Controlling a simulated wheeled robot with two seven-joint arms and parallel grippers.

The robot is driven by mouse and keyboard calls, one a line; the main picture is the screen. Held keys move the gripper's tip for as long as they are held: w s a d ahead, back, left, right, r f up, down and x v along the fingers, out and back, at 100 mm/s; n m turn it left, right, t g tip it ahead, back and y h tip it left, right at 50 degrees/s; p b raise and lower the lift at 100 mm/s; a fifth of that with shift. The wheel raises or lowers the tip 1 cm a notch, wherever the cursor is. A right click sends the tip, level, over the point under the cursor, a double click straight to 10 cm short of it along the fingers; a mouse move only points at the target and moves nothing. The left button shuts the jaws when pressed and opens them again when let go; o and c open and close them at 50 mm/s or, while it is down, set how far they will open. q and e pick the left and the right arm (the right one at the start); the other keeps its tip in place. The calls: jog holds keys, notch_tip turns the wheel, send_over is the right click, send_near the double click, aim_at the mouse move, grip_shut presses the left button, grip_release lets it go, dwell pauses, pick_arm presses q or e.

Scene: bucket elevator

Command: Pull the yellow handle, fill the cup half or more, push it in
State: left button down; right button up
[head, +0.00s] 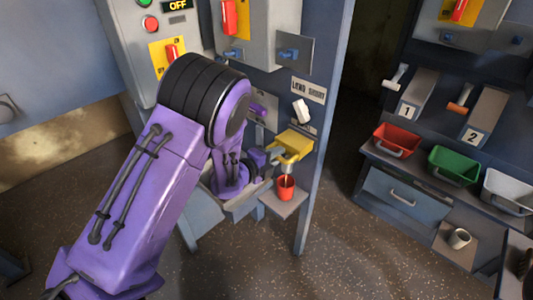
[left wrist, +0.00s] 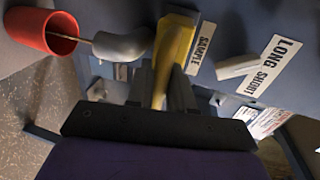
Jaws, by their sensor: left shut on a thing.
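The yellow handle (head: 295,144) is on the blue panel, and it also shows in the left wrist view (left wrist: 174,50) beside a SAMPLE label. My left gripper (head: 274,155) is shut on this handle; its fingers close around the handle in the left wrist view (left wrist: 161,88). The red cup (head: 286,188) stands upright on a small grey shelf (head: 285,204) below a grey spout (left wrist: 122,45). A thin brownish stream runs from the spout into the cup (left wrist: 50,32). The fill level inside is too small to tell. My right gripper is not in view.
A white lever (head: 301,110) sits above the handle, by a LONG SHORT label (head: 308,90). Red levers (head: 229,17) and an OFF display (head: 177,6) are higher up. Red (head: 396,141), green (head: 453,166) and white (head: 508,192) bins stand on the right bench.

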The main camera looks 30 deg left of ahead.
pick_arm(q)
jog(key=shift+s+f, duration=0.1)
jog(key=shift+f, duration=0.05)
jog(key=c, duration=1.2)
grip_release()
jog(key=shift+o, duration=0.3)
jog(key=shift+s, duration=0.15)
jog(key=b+v, duration=0.1)
jog(key=v, duration=0.9)
jog(key=shift+s+r+b, duration=0.25)
jog(key=shift+b, duration=0.1)
jog(key=shift+a, duration=0.1)
